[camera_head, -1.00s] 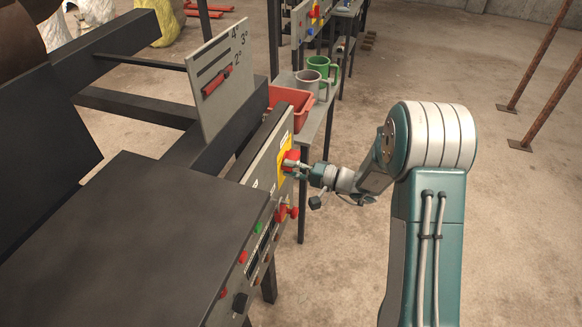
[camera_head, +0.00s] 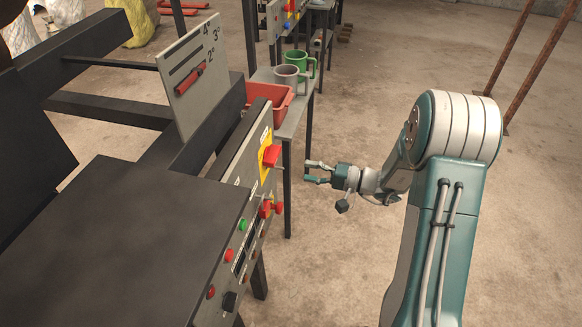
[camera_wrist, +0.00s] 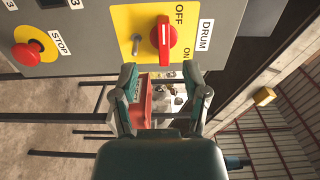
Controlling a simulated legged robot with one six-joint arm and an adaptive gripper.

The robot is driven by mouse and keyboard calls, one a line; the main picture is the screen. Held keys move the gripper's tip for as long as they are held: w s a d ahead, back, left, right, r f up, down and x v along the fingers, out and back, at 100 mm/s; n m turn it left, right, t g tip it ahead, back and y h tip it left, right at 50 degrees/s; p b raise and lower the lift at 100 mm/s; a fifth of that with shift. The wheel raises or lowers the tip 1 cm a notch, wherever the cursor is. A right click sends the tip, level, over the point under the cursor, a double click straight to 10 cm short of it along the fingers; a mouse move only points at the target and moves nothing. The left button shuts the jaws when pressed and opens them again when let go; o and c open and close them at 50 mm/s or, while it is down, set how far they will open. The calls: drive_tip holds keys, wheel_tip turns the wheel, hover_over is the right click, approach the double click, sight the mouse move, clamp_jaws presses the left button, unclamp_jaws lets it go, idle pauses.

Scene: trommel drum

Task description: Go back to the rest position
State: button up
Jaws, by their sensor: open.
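My gripper (camera_head: 318,172) is open and empty. In the head view it hangs in the air to the right of the control panel (camera_head: 235,196), apart from it. In the wrist view its two fingers (camera_wrist: 163,88) stand spread below the red rotary switch (camera_wrist: 164,41). That switch sits on a yellow plate labelled OFF, ON and DRUM, and its handle lies along the OFF direction. It also shows in the head view as a red knob (camera_head: 271,156) on yellow.
A red stop button (camera_wrist: 27,54) is on the panel. Rusty poles (camera_head: 535,65) stand at the right. The concrete floor around my arm is clear.

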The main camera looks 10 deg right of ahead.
drive_tip(key=shift+v, duration=0.85)
drive_tip(key=s+a+r+n+g+h, duration=0.2)
drive_tip(key=s+a+r+g+h, duration=0.15)
drive_tip(key=s, duration=0.45)
drive_tip(key=s+a+r+n+g+h, duration=0.2)
drive_tip(key=s+r+g+h, duration=0.25)
drive_tip(key=s, duration=0.25)
drive_tip(key=s+d+r+t+h, duration=0.6)
drive_tip(key=s+d+r+h, duration=0.1)
drive_tip(key=s, duration=0.3)
drive_tip(key=shift+t+h, duration=0.4)
drive_tip(key=shift+h, duration=0.4)
